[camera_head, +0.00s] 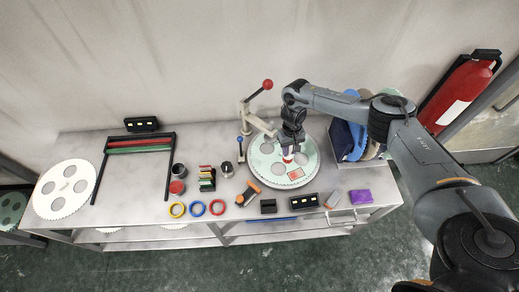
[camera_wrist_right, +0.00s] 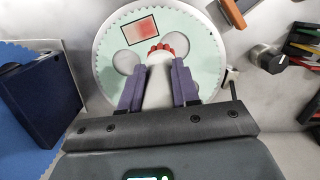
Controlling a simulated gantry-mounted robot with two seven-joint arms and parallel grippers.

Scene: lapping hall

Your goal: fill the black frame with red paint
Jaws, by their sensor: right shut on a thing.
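A pale green toothed disc (camera_head: 312,170) lies on the bench and carries a black-outlined rectangular frame (camera_head: 296,174). In the right wrist view the frame (camera_wrist_right: 141,31) holds red colour, stronger on one side and paler on the other. My right gripper (camera_head: 289,149) is shut on a white-bodied brush (camera_wrist_right: 158,82) with a red tip (camera_wrist_right: 161,48). The tip is over the disc, beside the frame in the picture; whether it touches the disc I cannot tell. A pot with a red top (camera_head: 177,187) stands left of the disc. My left gripper is not in view.
A lever with a red knob (camera_head: 267,85) stands behind the disc. A blue-grey bin (camera_head: 345,150) is to its right. An orange-handled tool (camera_head: 248,193), coloured rings (camera_head: 197,208), black blocks (camera_head: 304,201) and a purple block (camera_head: 361,196) line the front. A white toothed disc (camera_head: 50,205) is far left.

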